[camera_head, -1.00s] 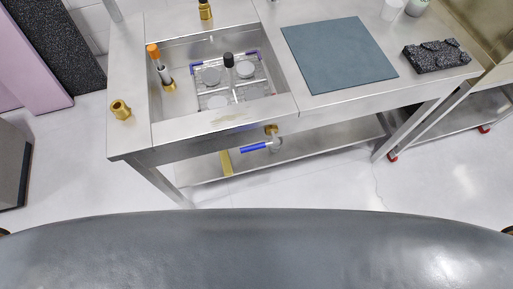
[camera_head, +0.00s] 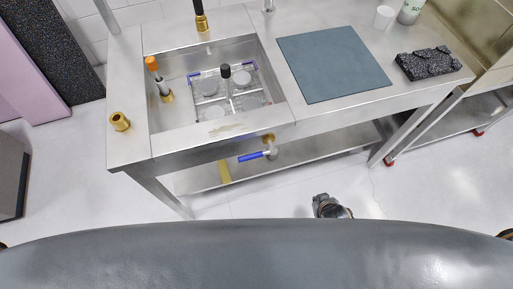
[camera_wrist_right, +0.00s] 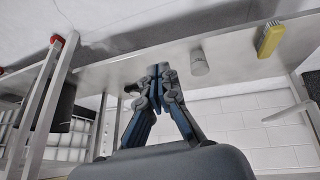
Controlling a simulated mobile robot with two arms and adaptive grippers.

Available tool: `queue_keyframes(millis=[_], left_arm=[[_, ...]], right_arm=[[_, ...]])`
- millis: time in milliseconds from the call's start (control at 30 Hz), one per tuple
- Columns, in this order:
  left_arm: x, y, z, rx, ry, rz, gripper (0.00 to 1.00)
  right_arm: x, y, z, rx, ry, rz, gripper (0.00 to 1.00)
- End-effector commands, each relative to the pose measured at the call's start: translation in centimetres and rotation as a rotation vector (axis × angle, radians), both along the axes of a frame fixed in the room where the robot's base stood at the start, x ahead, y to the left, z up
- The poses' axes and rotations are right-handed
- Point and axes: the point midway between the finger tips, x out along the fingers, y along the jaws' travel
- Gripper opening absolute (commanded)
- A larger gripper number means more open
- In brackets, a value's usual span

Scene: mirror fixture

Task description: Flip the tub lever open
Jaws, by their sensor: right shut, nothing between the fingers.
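The tub (camera_head: 160,135) is a steel basin set in the bench, at the upper left of the head view. Below its front edge is a brass valve (camera_head: 268,138) with a blue lever (camera_head: 251,156) that points left, roughly level. My right gripper (camera_head: 325,203) is low in the head view, right of the lever and nearer to me, well apart from it. In the right wrist view my right gripper (camera_wrist_right: 159,70) is shut and empty. The lever cannot be made out in the wrist view. My left gripper is not in view.
A lower shelf (camera_head: 320,145) runs under the bench, holding a yellow object (camera_head: 224,171). A blue-grey mat (camera_head: 335,65) and a black textured block (camera_head: 430,63) lie right. Floor before the bench is clear.

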Motion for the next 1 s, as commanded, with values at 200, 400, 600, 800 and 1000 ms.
queue_keyframes(millis=[200, 400, 600, 800, 1000], left_arm=[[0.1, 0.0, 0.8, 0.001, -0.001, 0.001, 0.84], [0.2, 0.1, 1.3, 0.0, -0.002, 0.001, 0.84], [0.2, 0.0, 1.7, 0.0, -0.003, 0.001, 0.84], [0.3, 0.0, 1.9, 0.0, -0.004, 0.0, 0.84], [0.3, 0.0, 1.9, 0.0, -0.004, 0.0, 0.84]], right_arm=[[6.9, 0.9, 11.7, 0.002, -0.188, -0.02, 0.0], [10.3, 1.6, 23.0, 0.015, -0.355, -0.053, 0.0], [11.0, 1.9, 31.9, 0.04, -0.482, -0.088, 0.0], [13.1, 2.9, 41.2, 0.091, -0.719, -0.081, 0.0], [16.5, 6.8, 48.6, 0.197, -1.042, 0.078, 0.0]])
